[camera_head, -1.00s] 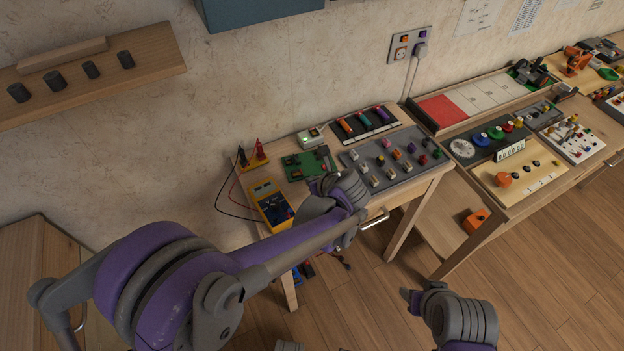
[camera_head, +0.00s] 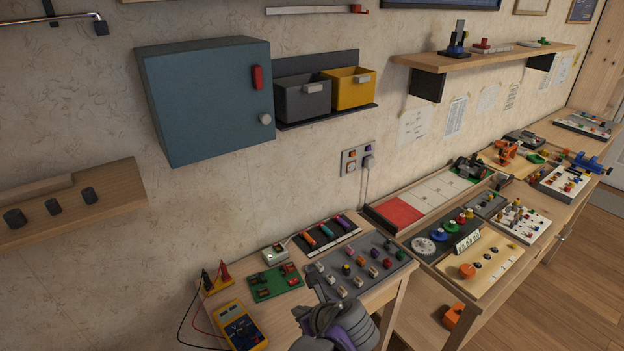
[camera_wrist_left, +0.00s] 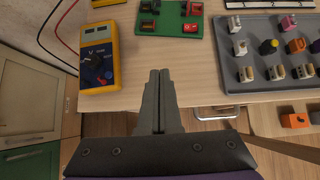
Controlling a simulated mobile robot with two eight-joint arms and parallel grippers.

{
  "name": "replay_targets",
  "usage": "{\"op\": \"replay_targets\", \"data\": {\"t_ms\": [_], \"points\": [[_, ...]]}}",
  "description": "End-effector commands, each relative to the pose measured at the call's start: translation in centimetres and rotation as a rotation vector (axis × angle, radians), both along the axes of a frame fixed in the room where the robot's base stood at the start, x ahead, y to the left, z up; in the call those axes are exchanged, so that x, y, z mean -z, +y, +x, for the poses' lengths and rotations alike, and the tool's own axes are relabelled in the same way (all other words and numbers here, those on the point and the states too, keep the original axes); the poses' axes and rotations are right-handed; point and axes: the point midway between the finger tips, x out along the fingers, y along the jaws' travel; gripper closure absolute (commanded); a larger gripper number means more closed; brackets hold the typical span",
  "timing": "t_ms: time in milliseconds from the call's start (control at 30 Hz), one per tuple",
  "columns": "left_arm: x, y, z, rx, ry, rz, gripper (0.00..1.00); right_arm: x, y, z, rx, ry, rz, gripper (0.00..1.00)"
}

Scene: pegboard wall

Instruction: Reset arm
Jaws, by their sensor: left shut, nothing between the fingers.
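My left gripper (camera_head: 318,282) shows at the bottom of the head view, over the front of the small wooden table (camera_head: 378,296). In the left wrist view its two fingers (camera_wrist_left: 159,76) lie together, shut and empty. They point at the table's front edge, between the yellow multimeter (camera_wrist_left: 98,55) and the grey board of small parts (camera_wrist_left: 270,88). The gripper hides part of the table and the grey board's near left corner in the head view. My right gripper is not in view.
A green circuit board (camera_head: 275,284) and a grey board of knobs (camera_head: 385,250) lie on the table. A blue-grey cabinet (camera_head: 205,100), bins (camera_head: 352,88) and a wooden shelf (camera_head: 490,62) hang on the wall. A longer workbench stands right. Floor at far right is clear.

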Motion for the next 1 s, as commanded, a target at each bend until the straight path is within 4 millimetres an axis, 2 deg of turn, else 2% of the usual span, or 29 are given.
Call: {"op": "replay_targets", "data": {"t_ms": [67, 167, 333, 500, 600, 733, 867, 1000], "points": [[-0.3, 0.8, -0.4, -0.04, -0.009, -0.036, 1.0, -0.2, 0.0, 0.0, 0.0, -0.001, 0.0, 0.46], [-0.8, 3.3, -1.9, -0.188, -0.043, -0.171, 1.0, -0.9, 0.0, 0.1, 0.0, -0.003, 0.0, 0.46], [-2.0, 9.1, -7.2, -0.686, -0.164, -0.586, 1.0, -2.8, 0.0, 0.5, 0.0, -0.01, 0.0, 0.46], [-2.7, 12.5, -13.1, -1.284, -0.317, -1.015, 1.0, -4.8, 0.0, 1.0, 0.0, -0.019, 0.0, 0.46], [-2.8, 13.3, -15.8, -1.6, -0.395, -1.22, 1.0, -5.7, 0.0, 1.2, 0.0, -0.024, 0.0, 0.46], [-2.8, 13.7, -17.9, -1.901, -0.466, -1.405, 1.0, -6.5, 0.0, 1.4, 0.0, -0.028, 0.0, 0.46], [-2.7, 13.7, -18.8, -2.052, -0.496, -1.493, 1.0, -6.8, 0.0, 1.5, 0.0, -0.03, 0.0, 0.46], [-2.7, 13.7, -18.8, -2.072, -0.501, -1.504, 1.0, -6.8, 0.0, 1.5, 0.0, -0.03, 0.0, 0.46]]}}
